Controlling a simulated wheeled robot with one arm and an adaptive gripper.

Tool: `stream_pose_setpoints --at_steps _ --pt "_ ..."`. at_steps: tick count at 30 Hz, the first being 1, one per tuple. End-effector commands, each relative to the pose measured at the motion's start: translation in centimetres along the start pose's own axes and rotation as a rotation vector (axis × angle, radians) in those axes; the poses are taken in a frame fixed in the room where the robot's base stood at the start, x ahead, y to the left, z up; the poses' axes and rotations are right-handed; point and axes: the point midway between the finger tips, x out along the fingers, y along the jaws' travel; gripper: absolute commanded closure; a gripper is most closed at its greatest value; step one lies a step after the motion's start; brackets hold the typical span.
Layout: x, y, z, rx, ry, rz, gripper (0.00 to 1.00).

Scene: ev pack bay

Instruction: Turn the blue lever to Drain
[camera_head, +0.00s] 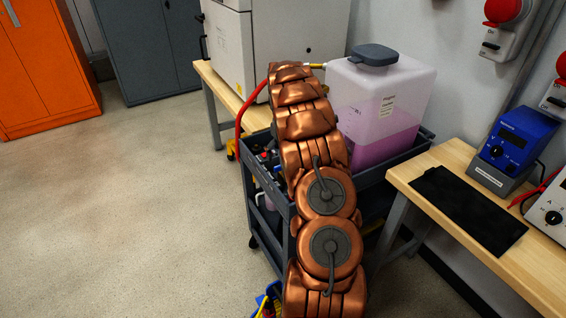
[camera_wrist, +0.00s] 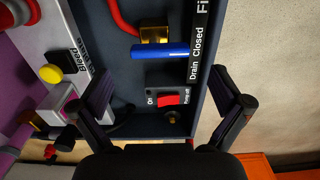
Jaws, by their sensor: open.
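In the wrist view the blue lever (camera_wrist: 160,50) lies crosswise below a brass valve body (camera_wrist: 155,34) with a red hose. Its right end is beside a black label strip (camera_wrist: 197,62) reading Drain, Closed and a cut-off word starting "Fi". The lever lines up closest with Closed. My gripper (camera_wrist: 163,80) is open and empty, one finger on each side of the panel area below the lever. No finger appears to touch the lever. In the head view my arm hides the lever and gripper.
A red rocker switch (camera_wrist: 168,100) sits between the fingers, and a yellow Bleed button (camera_wrist: 50,73) at left. A tank of purple liquid (camera_head: 378,105) stands on a grey cart (camera_head: 372,178). A wooden bench (camera_head: 530,262) is at right; floor at left is clear.

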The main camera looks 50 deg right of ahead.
Motion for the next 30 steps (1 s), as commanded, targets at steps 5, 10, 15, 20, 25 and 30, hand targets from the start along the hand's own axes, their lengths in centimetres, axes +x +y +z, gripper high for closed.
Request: stream_pose_setpoints --at_steps 5,10,15,20,25,30 --pt "2.7 0.0 0.2 0.000 -0.005 -0.003 0.00" --pt "4.5 0.0 0.0 0.000 -0.001 -0.001 0.00" --pt "4.9 0.0 0.0 -0.001 0.001 0.001 0.00" --pt "4.9 0.0 0.0 -0.001 0.001 0.000 0.03" --pt "4.9 0.0 0.0 0.000 0.001 0.000 0.21" --pt "4.9 0.0 0.0 0.000 0.001 0.000 0.39"
